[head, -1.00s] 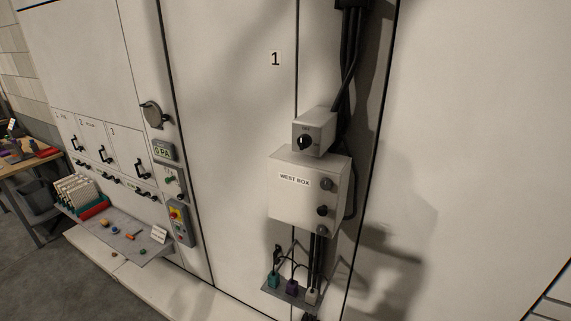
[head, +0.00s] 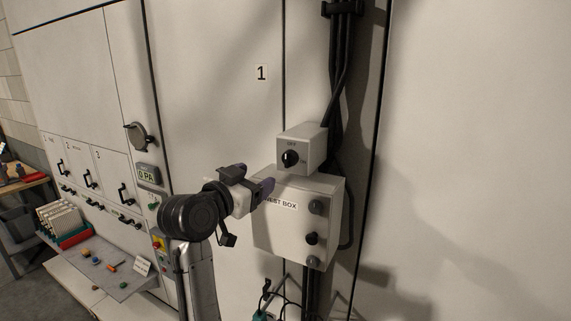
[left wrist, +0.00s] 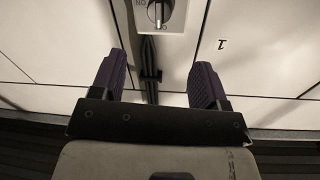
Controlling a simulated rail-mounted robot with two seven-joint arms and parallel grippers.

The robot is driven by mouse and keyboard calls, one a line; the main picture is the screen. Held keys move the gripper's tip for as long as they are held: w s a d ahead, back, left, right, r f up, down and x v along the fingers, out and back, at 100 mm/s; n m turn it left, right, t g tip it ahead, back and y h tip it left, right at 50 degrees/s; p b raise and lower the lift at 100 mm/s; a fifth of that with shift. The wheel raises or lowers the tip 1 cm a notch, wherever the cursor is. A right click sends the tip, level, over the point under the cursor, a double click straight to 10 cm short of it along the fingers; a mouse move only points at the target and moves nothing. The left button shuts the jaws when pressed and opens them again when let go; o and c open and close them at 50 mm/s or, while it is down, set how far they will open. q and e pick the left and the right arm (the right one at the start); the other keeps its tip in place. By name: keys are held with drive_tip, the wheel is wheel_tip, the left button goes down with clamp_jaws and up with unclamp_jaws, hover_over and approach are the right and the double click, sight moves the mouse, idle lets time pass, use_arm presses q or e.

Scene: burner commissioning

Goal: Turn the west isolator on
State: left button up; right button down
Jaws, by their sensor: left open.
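The isolator is a small grey box (head: 301,147) with a black rotary knob (head: 290,158), mounted just above the west box (head: 295,230). OFF is printed above the knob, with a second mark to its right. In the left wrist view the knob (left wrist: 160,12) shows at the top edge, partly cut off, its grip bar roughly in line with the OFF mark. My left gripper (head: 254,178) is open and empty, left of and slightly below the isolator, apart from the knob. Its two purple fingers (left wrist: 158,82) are spread wide in the left wrist view. My right gripper is not in view.
The west box carries several dark round fittings on its right side. Black cables (head: 342,60) run up behind the isolator. The wall panel to the right is clear.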

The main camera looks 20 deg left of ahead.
sight(285, 161)
use_arm(q)
drive_tip(key=p+x, duration=0.3)
drive_tip(key=x, duration=0.8)
drive_tip(key=shift+p+x, duration=0.5)
drive_tip(key=shift+x, duration=0.55)
drive_tip(key=c, duration=0.9)
